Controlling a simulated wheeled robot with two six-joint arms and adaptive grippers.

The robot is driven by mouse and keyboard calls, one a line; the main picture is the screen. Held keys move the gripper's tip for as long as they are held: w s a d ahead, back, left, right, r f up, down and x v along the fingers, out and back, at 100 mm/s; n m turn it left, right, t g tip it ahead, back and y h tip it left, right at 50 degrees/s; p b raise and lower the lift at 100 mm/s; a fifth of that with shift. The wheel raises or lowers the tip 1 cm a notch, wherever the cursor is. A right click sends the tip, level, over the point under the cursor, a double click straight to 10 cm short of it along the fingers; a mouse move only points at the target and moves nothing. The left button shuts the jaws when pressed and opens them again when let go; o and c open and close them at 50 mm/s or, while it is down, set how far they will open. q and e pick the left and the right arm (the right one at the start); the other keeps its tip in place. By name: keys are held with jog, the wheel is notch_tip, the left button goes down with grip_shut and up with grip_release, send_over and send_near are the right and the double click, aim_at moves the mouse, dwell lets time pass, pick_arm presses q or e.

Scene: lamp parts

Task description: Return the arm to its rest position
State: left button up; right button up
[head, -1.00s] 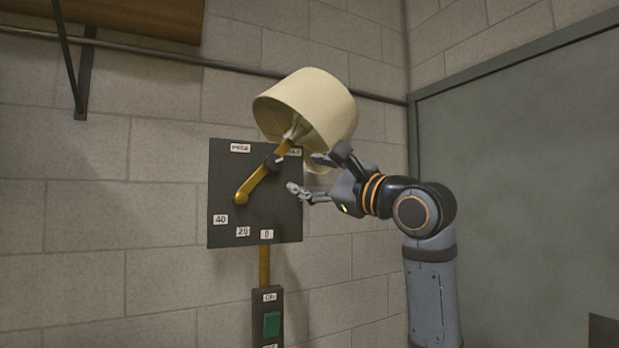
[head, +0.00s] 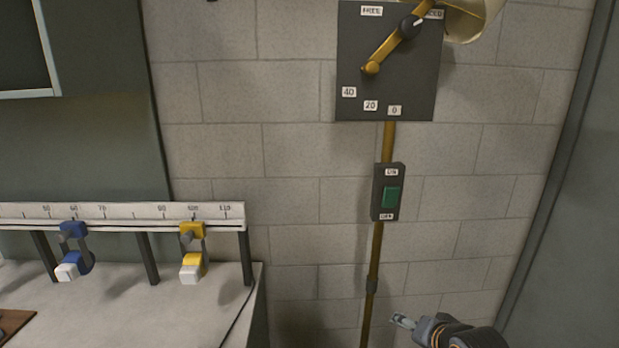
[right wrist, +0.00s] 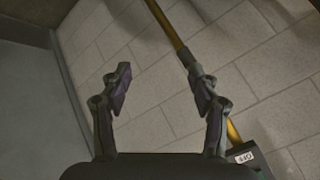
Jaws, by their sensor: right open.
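My right gripper (head: 405,322) is low at the bottom of the head view, to the right of the brass pole and well below the lamp panel. In the right wrist view the right gripper (right wrist: 162,88) has its two fingers wide apart with nothing between them. The lamp arm (head: 390,52) is a brass bar tilted up to the right on the dark panel (head: 400,88). A dark knob (head: 411,26) sits on it near the top. The cream shade (head: 466,22) is cut off by the top edge. My left gripper is not in view.
A switch box with a green button (head: 391,197) is on the brass pole (head: 375,262). The pole passes behind the right gripper in the wrist view. At left, a worktop (head: 150,310) carries a scale rail (head: 125,212) with blue and yellow clamps. A grey door-like panel stands at right.

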jog(key=s+d+f+n+g+h, duration=0.1)
jog(key=s+f+n+g, duration=0.25)
jog(key=s+f, duration=0.5)
jog(key=s+d+f+n+g+h, duration=0.15)
jog(key=s+f+n, duration=0.35)
jog(key=s, duration=0.7)
jog(key=s+d+f+g, duration=0.1)
jog(key=s+f, duration=0.1)
jog(key=f, duration=1.2)
jog(key=s+d+f+g, duration=0.1)
jog(key=f, duration=1.4)
jog(key=s+d+f+m+g, duration=0.1)
jog(key=s+f, duration=1.4)
jog(key=s, duration=0.3)
jog(key=shift+y, duration=0.35)
jog(key=shift+c, duration=0.3)
